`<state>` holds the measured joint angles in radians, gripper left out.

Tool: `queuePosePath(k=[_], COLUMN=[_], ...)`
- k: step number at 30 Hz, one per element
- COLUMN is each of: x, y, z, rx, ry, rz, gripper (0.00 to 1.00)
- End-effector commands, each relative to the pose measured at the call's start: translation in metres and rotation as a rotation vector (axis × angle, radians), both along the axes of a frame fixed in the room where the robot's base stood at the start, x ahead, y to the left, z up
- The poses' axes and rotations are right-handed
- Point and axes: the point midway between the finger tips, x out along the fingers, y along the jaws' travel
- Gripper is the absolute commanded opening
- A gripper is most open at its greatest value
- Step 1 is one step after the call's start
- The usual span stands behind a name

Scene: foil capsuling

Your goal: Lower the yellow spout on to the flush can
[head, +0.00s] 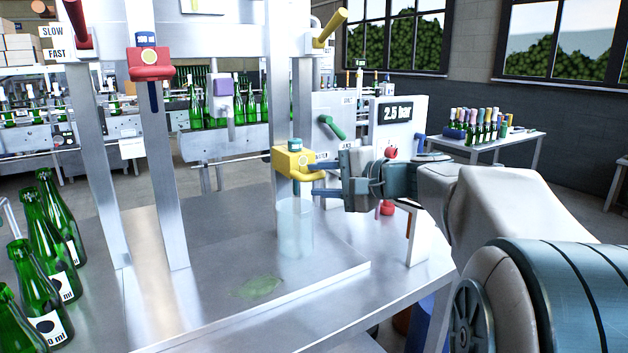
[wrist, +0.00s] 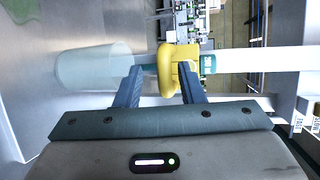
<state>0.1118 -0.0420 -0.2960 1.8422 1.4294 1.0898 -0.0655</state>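The yellow spout (head: 288,163) sits on the right-hand post, with a teal cap on top and a short nozzle below. The flush can (head: 295,230), a pale translucent cylinder, stands upright on the plate directly under it. The nozzle end is at or just above the can's rim; I cannot tell whether it enters. My gripper (head: 322,179) reaches in from the right at spout height. In the wrist view its fingers (wrist: 160,70) are apart around the yellow loop handle (wrist: 171,82). One finger is close to or touching the loop; the other stands clear. The can (wrist: 92,66) also shows there.
Green bottles (head: 50,230) stand at the left edge. A pressure panel reading 2.5 bar (head: 398,113) is behind my gripper. A flat green patch (head: 258,287) marks the otherwise clear front plate.

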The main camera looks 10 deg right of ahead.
Motion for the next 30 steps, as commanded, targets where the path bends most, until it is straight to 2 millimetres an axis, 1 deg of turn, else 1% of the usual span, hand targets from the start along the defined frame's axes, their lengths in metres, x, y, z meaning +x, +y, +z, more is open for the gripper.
queuePosePath(k=[1, 9, 12, 15, 21, 30], x=[-0.009, -0.055, -0.068, -0.077, -0.085, -0.085], y=[-0.009, -0.048, -0.059, -0.067, -0.074, -0.073], z=[0.004, 0.017, 0.02, 0.023, 0.024, 0.024], rx=[-0.001, -0.001, -0.001, -0.001, -0.001, -0.001], ry=[-0.003, -0.002, 0.0, -0.001, 0.002, 0.0], rz=[-0.005, -0.004, -0.003, -0.002, 0.0, 0.0], gripper=[0.35, 0.35, 0.35, 0.35, 0.35, 0.35])
